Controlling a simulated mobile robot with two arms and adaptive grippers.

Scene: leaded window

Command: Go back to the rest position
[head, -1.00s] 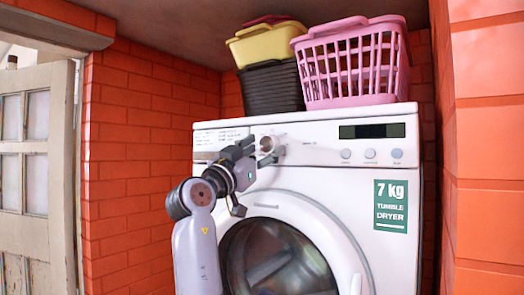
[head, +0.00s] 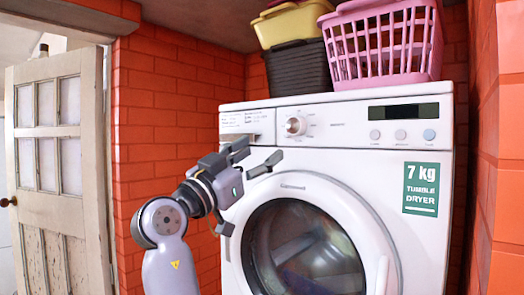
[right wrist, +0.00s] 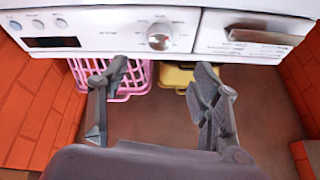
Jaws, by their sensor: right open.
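My right gripper (head: 258,156) is open and empty in front of the dryer's upper left front, below and left of the round dial. In the right wrist view its two fingers (right wrist: 158,85) are spread wide with nothing between them. The white tumble dryer (head: 420,140) stands against the brick wall, its round door (head: 305,250) shut. The dial (head: 296,126) is in full sight, apart from the fingers. It also shows in the right wrist view (right wrist: 159,36), which appears upside down. My left gripper is in neither view.
A pink basket (head: 383,45) and a yellow basket (head: 290,22) over a dark one (head: 298,70) stand on the dryer. Brick walls close in on both sides. A pale panelled door (head: 60,170) stands at the left.

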